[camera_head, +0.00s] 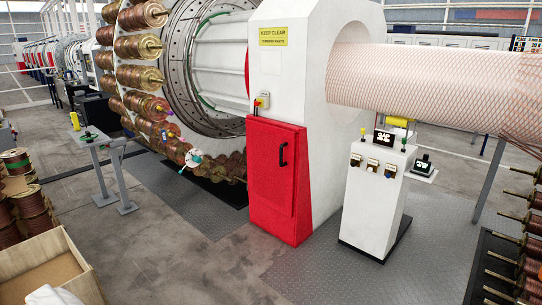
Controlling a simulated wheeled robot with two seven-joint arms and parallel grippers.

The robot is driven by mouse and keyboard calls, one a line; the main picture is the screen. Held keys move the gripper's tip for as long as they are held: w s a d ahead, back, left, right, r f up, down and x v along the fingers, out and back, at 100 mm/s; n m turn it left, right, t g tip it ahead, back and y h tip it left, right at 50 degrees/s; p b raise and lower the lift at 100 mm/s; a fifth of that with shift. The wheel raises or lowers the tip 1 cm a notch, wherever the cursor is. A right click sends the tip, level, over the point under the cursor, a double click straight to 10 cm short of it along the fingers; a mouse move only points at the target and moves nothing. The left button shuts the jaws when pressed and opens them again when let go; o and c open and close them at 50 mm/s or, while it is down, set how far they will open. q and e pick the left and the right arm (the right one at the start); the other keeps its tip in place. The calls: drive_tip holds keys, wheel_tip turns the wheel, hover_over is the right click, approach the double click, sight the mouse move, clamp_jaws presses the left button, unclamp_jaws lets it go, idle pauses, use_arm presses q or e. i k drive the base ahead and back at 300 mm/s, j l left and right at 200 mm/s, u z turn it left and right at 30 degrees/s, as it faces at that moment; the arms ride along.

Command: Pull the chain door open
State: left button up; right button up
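The chain door is most likely the red door (268,180) on the front of the white machine housing (290,75), in the middle of the head view. It looks shut. A black upright bar handle (283,153) sits near its right side, in the upper half. Neither of my grippers shows in this view, and nothing is seen touching the door or its handle.
Floor before the door is clear, with dark plates around it. A white control console (373,200) stands to the right. Copper spools on the carousel (140,48) are left. A cardboard box (85,280) is at lower left, a spool rack (510,245) at right.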

sight(270, 150)
drive_tip(key=i+z, duration=0.15)
drive_tip(key=i, duration=0.55)
drive_tip(key=i+z, duration=0.15)
drive_tip(key=i, duration=0.55)
drive_tip(key=i+j+z, duration=0.1)
drive_tip(key=i, duration=0.6)
drive_tip(key=j, duration=0.1)
